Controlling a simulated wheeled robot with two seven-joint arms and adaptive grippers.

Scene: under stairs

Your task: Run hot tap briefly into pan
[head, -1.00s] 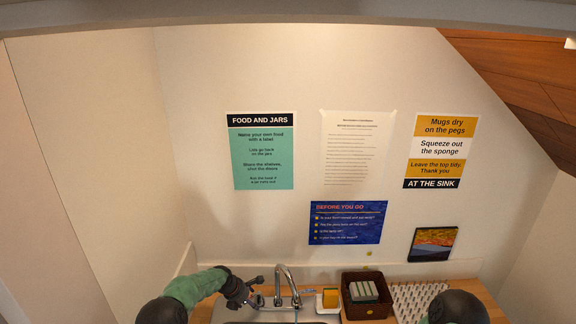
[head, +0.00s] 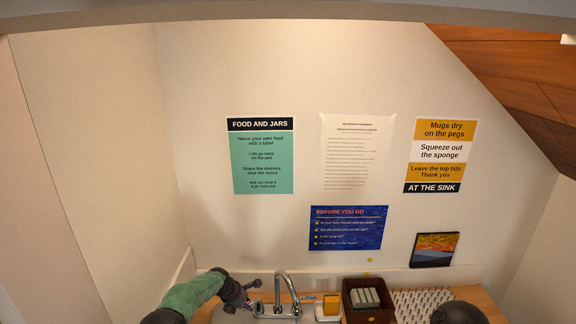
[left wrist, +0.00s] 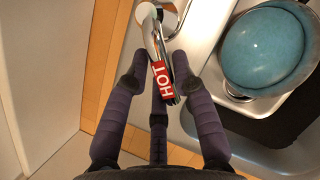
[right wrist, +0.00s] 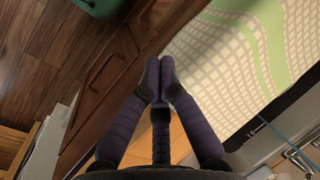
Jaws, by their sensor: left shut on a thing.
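The hot tap lever (left wrist: 161,76) is a chrome handle with a red HOT label. My left gripper (left wrist: 158,76) has a finger on each side of it and is shut on it. In the head view my left gripper (head: 250,292) is at the left of the chrome spout (head: 286,287). A round, blue, bowl-like vessel (left wrist: 268,48), probably the pan, sits in the sink (left wrist: 208,32) to the right of the lever. I cannot tell whether it holds water. My right gripper (right wrist: 160,66) is shut with fingertips together and nothing visible between them.
A yellow sponge (head: 331,302) stands in a white holder right of the spout. A brown basket (head: 352,316) holds upright pale items. A white patterned rack or mat (head: 418,302) lies farther right. Below my right gripper are a wooden floor (right wrist: 40,35) and a green-and-white patterned cloth (right wrist: 235,50).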

